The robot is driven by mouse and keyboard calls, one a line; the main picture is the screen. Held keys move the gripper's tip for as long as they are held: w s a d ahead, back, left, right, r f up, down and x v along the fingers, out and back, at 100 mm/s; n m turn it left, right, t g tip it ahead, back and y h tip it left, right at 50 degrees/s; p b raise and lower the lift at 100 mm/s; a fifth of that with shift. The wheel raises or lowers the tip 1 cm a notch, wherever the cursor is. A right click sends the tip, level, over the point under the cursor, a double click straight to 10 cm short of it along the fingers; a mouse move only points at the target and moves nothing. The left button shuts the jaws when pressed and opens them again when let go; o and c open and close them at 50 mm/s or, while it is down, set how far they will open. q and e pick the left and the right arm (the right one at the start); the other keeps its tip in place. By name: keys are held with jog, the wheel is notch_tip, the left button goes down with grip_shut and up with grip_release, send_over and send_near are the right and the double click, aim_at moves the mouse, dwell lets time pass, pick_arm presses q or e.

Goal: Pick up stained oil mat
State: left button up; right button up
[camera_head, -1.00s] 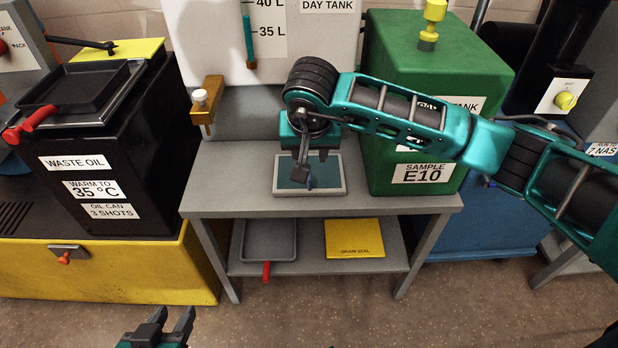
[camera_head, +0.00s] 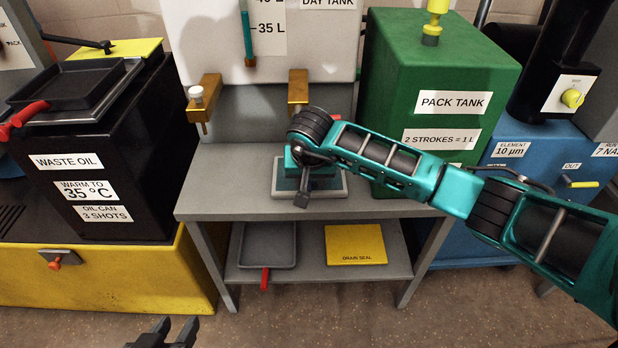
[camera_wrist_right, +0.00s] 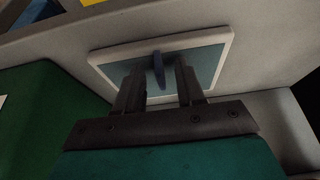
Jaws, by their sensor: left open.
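What looks like the oil mat (camera_head: 331,187) is a flat teal panel with a pale grey rim, lying on the grey bench; no stain can be made out. In the right wrist view the mat (camera_wrist_right: 205,63) has a dark blue upright tab (camera_wrist_right: 158,70) near its middle. My right gripper (camera_wrist_right: 154,80) is over the mat with its fingers apart, one on each side of the tab; contact cannot be told. In the head view my right gripper (camera_head: 303,190) hides part of the mat. My left gripper (camera_head: 170,328) is open and empty, low at the front left.
The green pack tank (camera_head: 400,75) stands close to the right of the mat. Brass taps (camera_head: 298,90) jut out behind it. The lower shelf holds a grey tray (camera_head: 268,245) and a yellow drain seal pack (camera_head: 355,245). The black waste oil box (camera_head: 110,140) is at left.

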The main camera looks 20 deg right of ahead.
grip_shut()
jog(key=shift+r, duration=0.2)
dwell(0.4)
